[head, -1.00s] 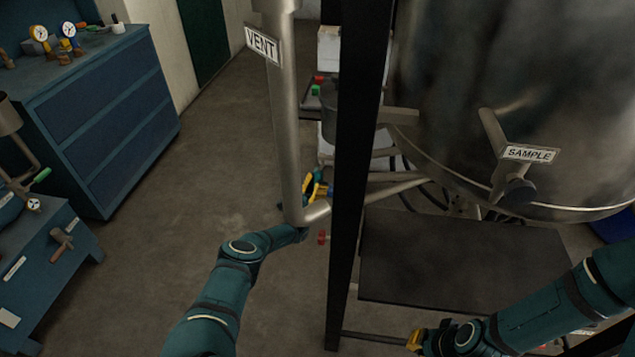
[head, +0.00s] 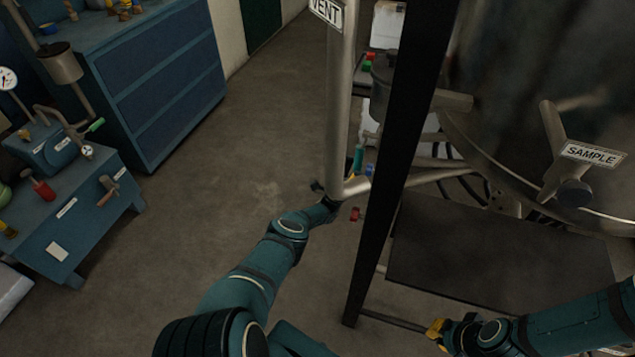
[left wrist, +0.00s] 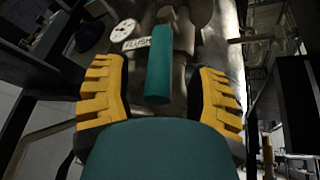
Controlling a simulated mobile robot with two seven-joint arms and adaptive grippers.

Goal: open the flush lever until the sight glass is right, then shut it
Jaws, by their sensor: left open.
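In the left wrist view the flush lever shows as a teal cylindrical handle (left wrist: 160,65) beside a white FLUSH label (left wrist: 137,43). My left gripper (left wrist: 160,82) is open, its yellow fingers apart on either side of the handle, with no grip on it. In the head view the teal handle (head: 358,158) shows just right of the vent pipe, which partly hides my left gripper. My right gripper (head: 436,332) is low at the right; its jaw opening is unclear. I cannot make out the sight glass.
The vent pipe (head: 341,100) and a black upright post (head: 400,150) stand close to my left gripper. A large metal vessel with a SAMPLE valve (head: 573,190) is at right. A blue bench (head: 75,205) with tools is at left. The floor between is clear.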

